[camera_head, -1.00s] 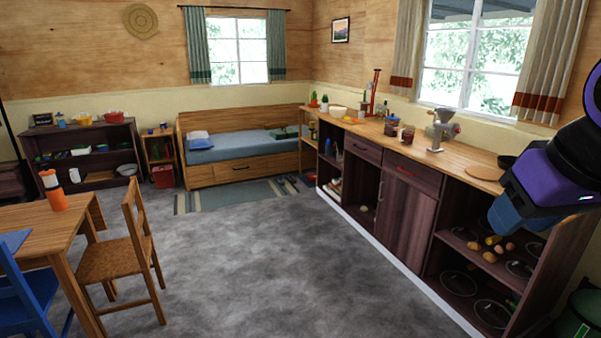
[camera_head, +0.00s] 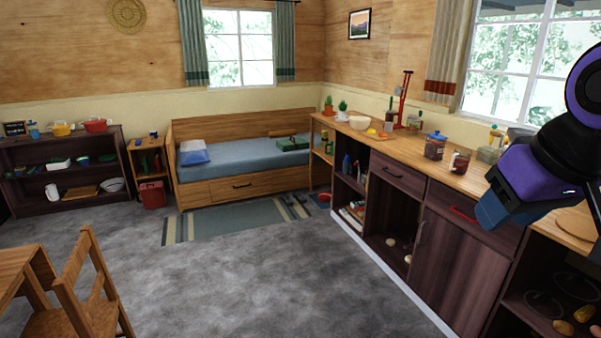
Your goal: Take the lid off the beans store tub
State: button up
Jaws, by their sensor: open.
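A clear tub with a blue lid (camera_head: 435,146) and dark reddish contents stands upright on the wooden counter. It may be the beans store tub, but no label is readable at this distance. Its lid appears to be on. A smaller jar (camera_head: 459,161) with dark contents stands just right of it. My gripper (camera_head: 488,218) is at the right, in front of the counter's drawers in the picture, apart from the tub. It is open and nothing shows in it; its fingers are hard to make out.
The counter (camera_head: 400,146) runs along the right wall, with a white bowl (camera_head: 359,122) and a red-handled stand (camera_head: 402,98) farther back. A chair (camera_head: 85,290) stands at the lower left. The grey floor (camera_head: 260,275) between is clear, up to the rug and bed (camera_head: 240,155).

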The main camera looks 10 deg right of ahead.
aim_at(436, 135)
jog(key=i+l+u, duration=0.1)
jog(key=i+u, duration=0.15)
jog(key=i, duration=1.55)
jog(key=i+l+z, duration=0.1)
jog(key=i+z, duration=0.25)
jog(key=i, duration=0.25)
jog(key=i+j+z, duration=0.1)
jog(key=i+z, duration=0.3)
jog(key=i, duration=0.25)
jog(key=i+j+z, duration=0.35)
jog(key=i, duration=0.25)
jog(key=i+l+z, duration=0.1)
jog(key=i+z, duration=0.6)
jog(key=z, duration=0.15)
jog(key=i+j+z, duration=0.1)
jog(key=i+z, duration=0.3)
jog(key=k, duration=0.05)
